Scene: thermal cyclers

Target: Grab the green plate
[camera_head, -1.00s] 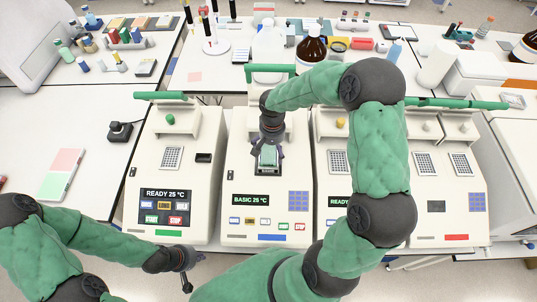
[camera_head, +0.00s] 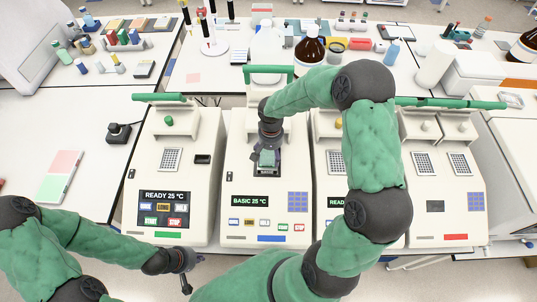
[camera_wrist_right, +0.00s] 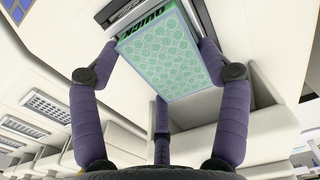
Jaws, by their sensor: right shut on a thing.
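The green plate (camera_wrist_right: 163,55) has rows of round wells and sits between the fingers of my right gripper (camera_wrist_right: 158,48) in the right wrist view. The gripper is shut on it, with fingers on both sides. In the head view, the plate (camera_head: 267,159) shows small under the gripper, over the block opening of the "BASIC 25 °C" cycler (camera_head: 238,182). It looks slightly raised from the block, though the contact is partly hidden. My left gripper (camera_head: 186,277) is at the lower left, in front of the "READY 25 °C" cycler, away from the plate; its jaws are too small to judge.
The "READY 25 °C" cycler (camera_head: 150,180) stands close on the left and more cyclers (camera_head: 445,190) on the right. Raised lids with green handles (camera_head: 270,69) stand behind. Bottles (camera_head: 310,50) crowd the back bench. The left bench (camera_head: 60,120) has clear room.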

